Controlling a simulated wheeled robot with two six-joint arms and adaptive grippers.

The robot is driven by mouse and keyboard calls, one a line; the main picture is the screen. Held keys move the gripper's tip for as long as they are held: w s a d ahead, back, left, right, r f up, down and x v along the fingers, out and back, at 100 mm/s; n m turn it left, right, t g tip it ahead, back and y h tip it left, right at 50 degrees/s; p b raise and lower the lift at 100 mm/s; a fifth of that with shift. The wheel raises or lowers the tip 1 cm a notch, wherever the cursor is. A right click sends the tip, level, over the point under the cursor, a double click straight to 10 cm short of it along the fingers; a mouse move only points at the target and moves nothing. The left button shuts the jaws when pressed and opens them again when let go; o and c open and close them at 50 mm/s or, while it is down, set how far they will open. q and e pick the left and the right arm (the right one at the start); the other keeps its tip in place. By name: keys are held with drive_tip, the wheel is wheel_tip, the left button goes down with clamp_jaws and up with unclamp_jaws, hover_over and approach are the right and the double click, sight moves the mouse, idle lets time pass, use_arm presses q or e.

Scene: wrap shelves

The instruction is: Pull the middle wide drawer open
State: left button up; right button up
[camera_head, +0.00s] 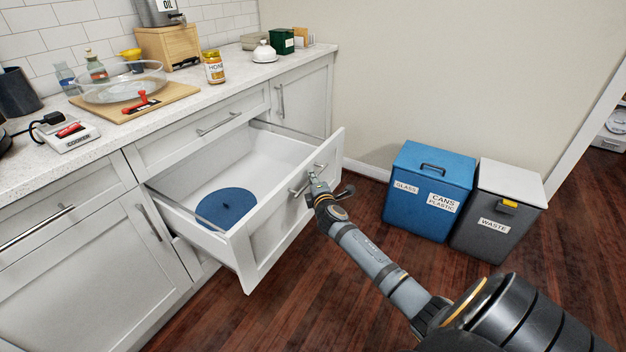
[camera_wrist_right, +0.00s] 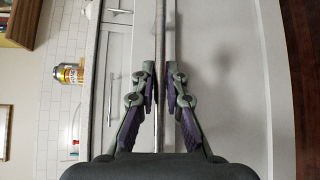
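The middle wide drawer (camera_head: 262,238) stands pulled well out from the white cabinet in the head view. A round blue lid-like disc (camera_head: 228,207) lies inside it. My right gripper (camera_head: 314,184) is at the metal bar handle (camera_head: 299,186) on the drawer front. In the right wrist view the fingers (camera_wrist_right: 160,90) stand on both sides of the handle bar (camera_wrist_right: 160,60), close against it. The drawer front (camera_wrist_right: 220,60) fills much of that view. My left gripper is in neither view.
A shallower drawer (camera_head: 200,140) above is closed. The counter (camera_head: 215,96) holds a glass bowl (camera_head: 120,85), a honey jar (camera_head: 214,68) and a wooden board (camera_head: 150,106). A blue bin (camera_head: 425,185) and a grey bin (camera_head: 495,215) stand right of the drawer. The floor in front is clear.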

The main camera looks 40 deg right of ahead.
drive_tip(key=o, duration=0.3)
drive_tip(key=shift+o, duration=0.2)
drive_tip(key=v, duration=1.2)
drive_tip(key=shift+f, duration=0.1)
